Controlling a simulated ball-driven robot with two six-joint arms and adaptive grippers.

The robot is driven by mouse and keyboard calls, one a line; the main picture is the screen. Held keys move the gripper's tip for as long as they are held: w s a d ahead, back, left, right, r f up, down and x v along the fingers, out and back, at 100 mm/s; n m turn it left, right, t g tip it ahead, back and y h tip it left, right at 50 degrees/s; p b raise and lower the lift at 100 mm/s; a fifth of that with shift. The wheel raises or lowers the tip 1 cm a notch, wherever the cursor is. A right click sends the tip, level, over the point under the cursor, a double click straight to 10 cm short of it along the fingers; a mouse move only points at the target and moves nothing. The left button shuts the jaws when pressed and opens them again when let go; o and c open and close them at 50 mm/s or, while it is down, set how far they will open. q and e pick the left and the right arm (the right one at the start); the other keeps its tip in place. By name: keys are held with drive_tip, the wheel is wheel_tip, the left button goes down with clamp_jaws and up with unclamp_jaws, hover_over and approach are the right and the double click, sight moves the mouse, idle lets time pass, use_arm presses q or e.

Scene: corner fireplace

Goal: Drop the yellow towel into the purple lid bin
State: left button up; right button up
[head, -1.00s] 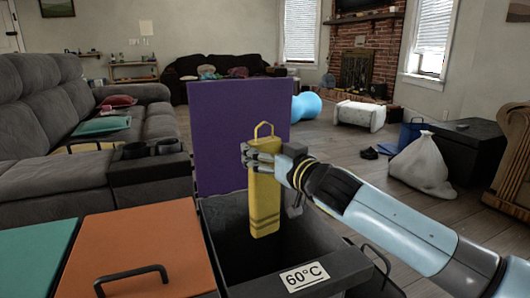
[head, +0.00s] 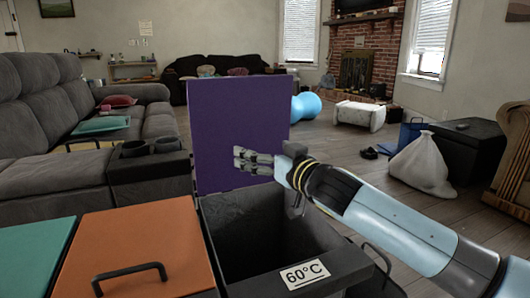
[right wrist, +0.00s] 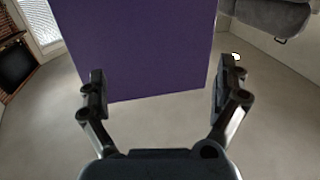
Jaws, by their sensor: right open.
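The purple lid (head: 238,130) stands upright and open at the back of a dark grey bin (head: 330,275) with a "60°C" label on its front. My right gripper (head: 254,160) is above the bin opening, in front of the purple lid, open and empty. In the right wrist view my gripper (right wrist: 162,90) has its two fingers wide apart, with the purple lid (right wrist: 140,45) beyond them. My left gripper is not in view.
An orange lid (head: 130,240) and a teal lid (head: 35,250) lie closed to the left of the open bin. A grey sofa (head: 60,130) stands behind them. A white bag (head: 422,165) sits on the floor at right. Open wooden floor lies behind the bin.

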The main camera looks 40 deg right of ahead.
drive_tip(key=s, duration=1.2)
drive_tip(key=shift+a, duration=0.25)
